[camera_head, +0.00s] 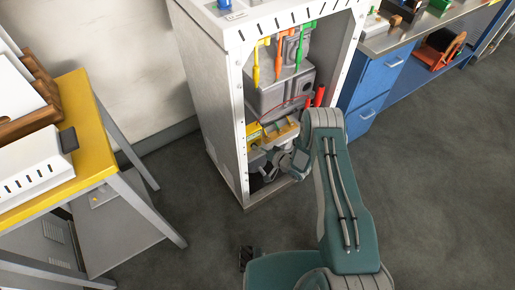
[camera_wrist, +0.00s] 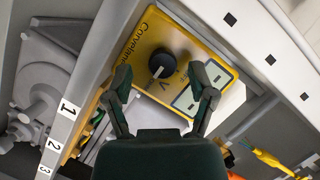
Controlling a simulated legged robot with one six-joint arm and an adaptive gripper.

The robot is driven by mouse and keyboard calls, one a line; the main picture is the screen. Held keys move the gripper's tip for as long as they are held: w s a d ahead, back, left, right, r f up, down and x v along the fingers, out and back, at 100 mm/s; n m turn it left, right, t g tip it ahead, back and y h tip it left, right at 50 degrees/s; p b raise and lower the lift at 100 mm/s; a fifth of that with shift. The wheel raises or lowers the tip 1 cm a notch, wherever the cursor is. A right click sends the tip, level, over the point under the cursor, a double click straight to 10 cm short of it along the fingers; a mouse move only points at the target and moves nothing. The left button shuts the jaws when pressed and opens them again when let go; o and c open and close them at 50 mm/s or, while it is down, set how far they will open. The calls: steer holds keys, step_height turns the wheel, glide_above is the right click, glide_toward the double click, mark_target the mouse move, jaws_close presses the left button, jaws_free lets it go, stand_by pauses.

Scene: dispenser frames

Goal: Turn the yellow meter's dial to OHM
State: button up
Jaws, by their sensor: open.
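The yellow meter (camera_wrist: 147,48) stands inside the grey cabinet, tilted in the wrist view. Its black round dial (camera_wrist: 162,64) has a white pointer mark, and a "V" shows on the face on the dial's near side. No OHM label can be read. Two pale display-like panels (camera_wrist: 212,77) lie to the right of the dial. My gripper (camera_wrist: 165,83) is open, its two fingers to either side of the dial in the picture, with no clear contact. In the head view the meter (camera_head: 282,129) shows low in the cabinet, partly hidden by my gripper (camera_head: 284,166) and arm.
The cabinet's slotted side frame (camera_wrist: 270,59) and numbered edge (camera_wrist: 61,125) flank the meter. Red probes (camera_head: 319,96) stand close to my arm. Coloured tools (camera_head: 278,51) hang above. A yellow table (camera_head: 84,131) is at left and a blue workbench (camera_head: 372,88) at right. Open floor lies right.

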steer(key=v, duration=1.1)
steer(key=shift+w, duration=0.1)
